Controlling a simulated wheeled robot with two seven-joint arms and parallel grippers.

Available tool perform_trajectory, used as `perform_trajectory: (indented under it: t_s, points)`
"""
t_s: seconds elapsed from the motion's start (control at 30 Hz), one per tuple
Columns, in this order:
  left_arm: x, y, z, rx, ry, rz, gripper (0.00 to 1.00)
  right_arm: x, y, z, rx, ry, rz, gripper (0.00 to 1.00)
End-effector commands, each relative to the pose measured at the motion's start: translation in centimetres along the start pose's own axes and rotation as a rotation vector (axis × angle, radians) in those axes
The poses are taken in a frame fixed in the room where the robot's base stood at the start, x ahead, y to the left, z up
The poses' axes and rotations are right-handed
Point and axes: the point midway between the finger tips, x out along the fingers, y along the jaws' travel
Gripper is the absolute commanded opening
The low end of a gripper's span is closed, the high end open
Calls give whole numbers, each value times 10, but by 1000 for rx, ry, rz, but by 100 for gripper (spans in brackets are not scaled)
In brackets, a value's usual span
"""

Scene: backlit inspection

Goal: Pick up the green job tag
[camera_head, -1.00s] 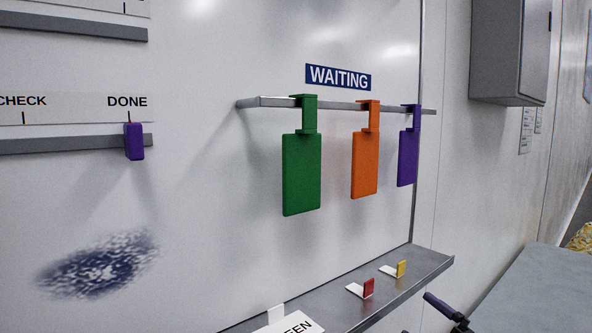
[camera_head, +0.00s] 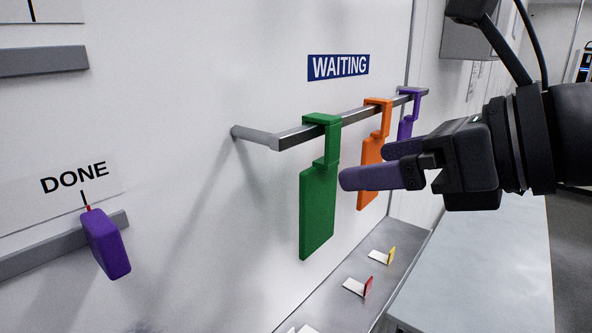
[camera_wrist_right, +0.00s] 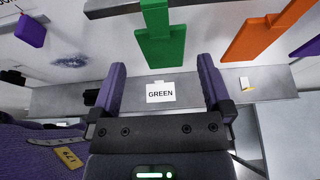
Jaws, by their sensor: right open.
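The green job tag (camera_head: 318,212) hangs by its hook on the grey rail under the WAITING sign, nearest the rail's left end. In the right wrist view the green tag (camera_wrist_right: 163,45) hangs ahead, in line with the gap between the fingers. My right gripper (camera_head: 365,165) comes in from the right, its fingers pointing at the tag. In the right wrist view the right gripper (camera_wrist_right: 160,85) is open, with nothing between its purple fingers. In the head view a fingertip appears close to the tag's right edge; contact cannot be told. My left gripper is not in view.
An orange tag (camera_head: 370,172) and a purple tag (camera_head: 405,128) hang farther along the rail (camera_head: 290,138). A purple slider (camera_head: 105,243) sits at DONE on the left. A shelf (camera_head: 395,275) below holds small cards, including one reading GREEN (camera_wrist_right: 160,93).

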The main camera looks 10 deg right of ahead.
Motion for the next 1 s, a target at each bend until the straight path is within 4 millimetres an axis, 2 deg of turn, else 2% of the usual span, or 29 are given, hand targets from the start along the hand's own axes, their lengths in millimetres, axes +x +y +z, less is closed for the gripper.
perform_trajectory:
  t_s: [0.3, 0.4, 0.67, 0.9, 0.97, 1.0]
  points:
    - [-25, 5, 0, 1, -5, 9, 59, 57, 0, -1, 3, 4, 10, 100]
    - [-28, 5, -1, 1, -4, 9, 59, 72, 0, -2, 5, 1, 9, 100]
    - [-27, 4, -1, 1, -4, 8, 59, 77, -1, -4, 4, -1, 7, 98]
    - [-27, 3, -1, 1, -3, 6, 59, 77, -1, -4, 5, -1, 7, 47]
    - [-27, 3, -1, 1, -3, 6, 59, 77, -1, -4, 5, -1, 7, 34]
    - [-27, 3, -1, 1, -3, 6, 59, 77, -1, -4, 5, -1, 7, 34]
